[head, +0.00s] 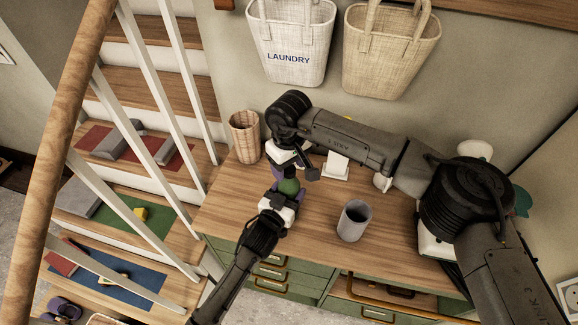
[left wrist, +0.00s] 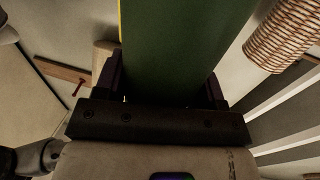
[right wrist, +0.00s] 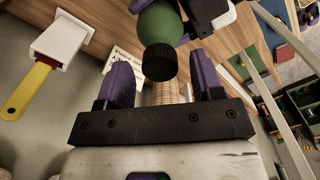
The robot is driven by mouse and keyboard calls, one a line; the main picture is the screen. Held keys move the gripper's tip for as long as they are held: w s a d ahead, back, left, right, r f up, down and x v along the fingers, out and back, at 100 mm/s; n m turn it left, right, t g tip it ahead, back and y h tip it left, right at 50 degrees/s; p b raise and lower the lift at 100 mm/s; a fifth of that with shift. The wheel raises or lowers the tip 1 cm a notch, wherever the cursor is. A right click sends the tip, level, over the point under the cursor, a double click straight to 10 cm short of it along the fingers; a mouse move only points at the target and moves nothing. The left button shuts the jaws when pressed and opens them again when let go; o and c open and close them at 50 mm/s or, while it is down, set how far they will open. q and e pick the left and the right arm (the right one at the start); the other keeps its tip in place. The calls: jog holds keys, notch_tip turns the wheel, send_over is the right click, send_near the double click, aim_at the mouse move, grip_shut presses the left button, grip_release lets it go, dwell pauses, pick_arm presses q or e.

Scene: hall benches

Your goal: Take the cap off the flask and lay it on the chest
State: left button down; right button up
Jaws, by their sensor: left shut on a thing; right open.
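The green flask (head: 289,187) is held above the chest (head: 312,218), which has a wooden top and green drawers. My left gripper (head: 282,196) is shut on the flask; its green body fills the space between the fingers in the left wrist view (left wrist: 182,45). The black cap (right wrist: 159,62) is on the flask's end in the right wrist view. My right gripper (right wrist: 160,75) is open, with its purple fingers on either side of the cap in that picture. I cannot tell whether the cap is between the fingertips or just beyond them. In the head view the cap is hidden.
A grey cup (head: 353,222) stands on the chest near the front, and a wicker basket (head: 245,137) stands at its back left. A white card (head: 336,166) stands behind the cup. Stair railings (head: 166,70) run at the left. The chest's left front top is clear.

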notch_tip(320, 180, up, 4)
jog(key=shift+f, duration=0.15)
jog(key=shift+w+a+r+y, duration=0.1)
jog(key=shift+a+r+y, duration=0.1)
jog(key=shift+r, duration=0.4)
jog(key=shift+w+a+r+y, duration=0.1)
jog(key=shift+a+r, duration=0.05)
jog(key=shift+r, duration=0.4)
jog(key=m, duration=0.5)
jog(key=shift+r, duration=0.3)
jog(key=m, duration=0.5)
jog(key=shift+s+r+m, duration=0.1)
jog(key=shift+r+m, duration=0.1)
jog(key=shift+m, duration=0.2)
jog(key=m, duration=0.3)
jog(key=shift+d+m, duration=0.1)
jog(key=shift+m, duration=0.3)
jog(key=m, duration=0.5)
jog(key=shift+d+r+m, duration=0.1)
jog(key=shift+m, duration=0.3)
jog(key=m, duration=0.8)
jog(key=shift+d, duration=0.1)
jog(key=m, duration=0.5)
jog(key=shift+s, duration=0.1)
jog(key=m, duration=0.3)
jog(key=shift+m, duration=0.3)
jog(key=shift+f, duration=0.5)
jog(key=shift+d+f, duration=0.1)
jog(key=shift+f, duration=3.45)
